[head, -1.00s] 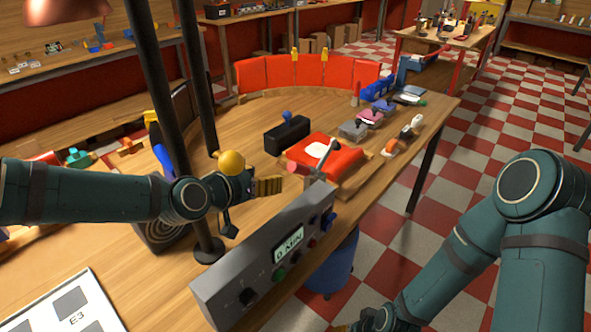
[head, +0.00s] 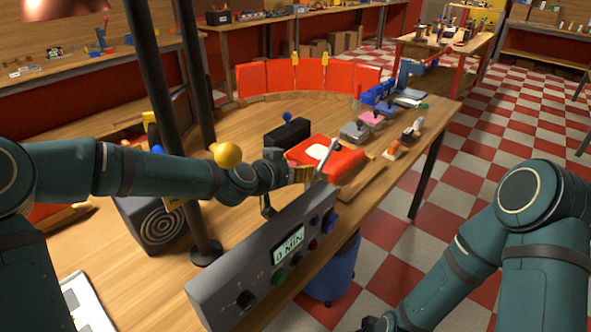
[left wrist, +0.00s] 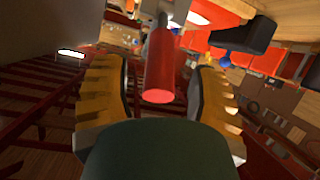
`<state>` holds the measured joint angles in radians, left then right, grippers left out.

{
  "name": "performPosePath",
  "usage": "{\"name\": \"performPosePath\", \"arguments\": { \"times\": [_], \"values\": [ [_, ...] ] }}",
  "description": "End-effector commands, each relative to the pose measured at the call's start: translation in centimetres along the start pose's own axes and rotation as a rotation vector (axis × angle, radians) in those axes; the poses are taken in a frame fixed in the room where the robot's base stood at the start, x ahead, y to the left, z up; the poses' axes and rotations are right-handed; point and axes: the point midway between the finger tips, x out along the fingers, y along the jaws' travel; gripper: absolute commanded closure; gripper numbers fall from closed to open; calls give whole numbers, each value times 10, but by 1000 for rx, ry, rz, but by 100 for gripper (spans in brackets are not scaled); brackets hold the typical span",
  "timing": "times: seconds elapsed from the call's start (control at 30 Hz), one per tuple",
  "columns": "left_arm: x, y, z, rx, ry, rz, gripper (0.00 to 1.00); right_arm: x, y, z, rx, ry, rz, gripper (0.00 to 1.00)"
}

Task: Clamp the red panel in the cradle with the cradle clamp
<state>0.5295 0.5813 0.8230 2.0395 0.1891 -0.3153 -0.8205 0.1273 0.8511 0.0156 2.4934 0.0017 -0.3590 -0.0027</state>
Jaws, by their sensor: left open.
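The red panel (head: 346,163) with a white patch lies flat in the wooden cradle (head: 362,187) near the bench's right edge. The cradle clamp shows as a grey metal lever (head: 328,160) rising at the panel's near side. Its red cylindrical grip (left wrist: 159,75) is clear in the left wrist view, but hidden behind my gripper in the head view. My left gripper (head: 303,174) is open, its yellow-padded fingers either side of the red grip with gaps visible. In the wrist view it also shows open (left wrist: 160,95). My right gripper is out of frame; only its arm shows.
A grey control box (head: 262,265) with a lit display stands just in front of the left gripper. A black block with a blue knob (head: 287,133) stands behind. Red curved panels (head: 310,76) stand at the back.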

Motion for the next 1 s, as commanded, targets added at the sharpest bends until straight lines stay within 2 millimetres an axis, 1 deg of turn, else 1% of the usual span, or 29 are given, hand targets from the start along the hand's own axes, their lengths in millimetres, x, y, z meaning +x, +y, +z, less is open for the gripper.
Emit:
{"name": "performPosePath", "arguments": {
  "times": [0.13, 0.37, 0.4, 0.47, 0.5, 0.57, 0.6, 0.87, 1.0],
  "values": [
    [7, 0, 0, -1, 0, 0, 41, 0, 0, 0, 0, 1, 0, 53],
    [7, 0, 0, 0, 0, 0, 41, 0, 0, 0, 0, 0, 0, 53],
    [7, 0, 0, 0, -1, 0, 39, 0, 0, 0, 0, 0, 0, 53],
    [7, 0, 0, 0, -1, 0, 60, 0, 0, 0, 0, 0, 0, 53],
    [7, 0, 0, 0, -1, 0, 74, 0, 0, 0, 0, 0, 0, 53],
    [7, 0, 0, 0, 0, 0, 95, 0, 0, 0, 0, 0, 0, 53],
    [7, 0, 0, 0, 0, 0, 100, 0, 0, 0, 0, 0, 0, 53],
    [7, 1, -1, 1, -1, 0, 100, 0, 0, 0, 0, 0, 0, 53],
    [8, 3, -6, 3, -22, -1, 100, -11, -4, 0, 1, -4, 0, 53]
  ]
}}
